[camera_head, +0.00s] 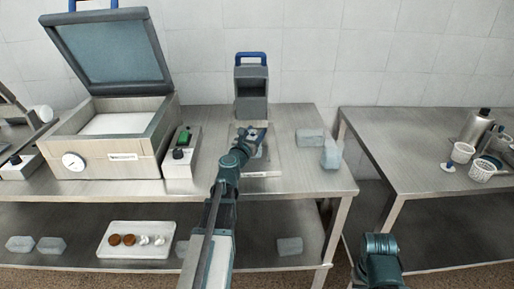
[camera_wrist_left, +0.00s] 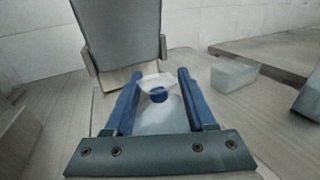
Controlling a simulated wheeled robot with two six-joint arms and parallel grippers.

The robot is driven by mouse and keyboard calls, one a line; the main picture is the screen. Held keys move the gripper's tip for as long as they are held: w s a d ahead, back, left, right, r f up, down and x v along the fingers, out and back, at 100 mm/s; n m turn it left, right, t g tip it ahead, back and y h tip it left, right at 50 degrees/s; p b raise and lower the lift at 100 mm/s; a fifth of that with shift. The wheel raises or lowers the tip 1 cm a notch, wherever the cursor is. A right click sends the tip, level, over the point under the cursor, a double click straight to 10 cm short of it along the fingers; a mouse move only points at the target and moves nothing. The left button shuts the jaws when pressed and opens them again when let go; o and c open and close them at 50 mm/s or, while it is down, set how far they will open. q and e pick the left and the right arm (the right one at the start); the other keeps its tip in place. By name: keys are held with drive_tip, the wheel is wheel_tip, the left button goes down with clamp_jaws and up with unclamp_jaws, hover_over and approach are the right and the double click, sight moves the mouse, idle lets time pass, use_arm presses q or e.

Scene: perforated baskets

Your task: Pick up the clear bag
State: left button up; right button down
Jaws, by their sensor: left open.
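A pale translucent object that looks like the clear bag (camera_wrist_left: 160,118) lies between the fingers of my left gripper (camera_wrist_left: 158,84) in the left wrist view. It has a whitish top and a dark blue round spot. My left gripper (camera_head: 254,136) is open, and its two blue fingers stand on either side of the bag, apart from it as far as I can see. In the head view the gripper and wrist hide most of the bag. Part of my right arm shows at the bottom right, but its gripper is out of view.
A grey upright device (camera_head: 251,88) stands just behind the left gripper. Pale translucent blocks (camera_head: 310,138) sit to its right. A white tray (camera_head: 137,252) is on the lower shelf.

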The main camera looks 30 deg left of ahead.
use_arm(q)
drive_tip(key=shift+w, duration=0.1)
clamp_jaws()
drive_tip(key=shift+r, duration=0.1)
use_arm(e)
drive_tip(key=shift+r, duration=0.15)
idle(0.4)
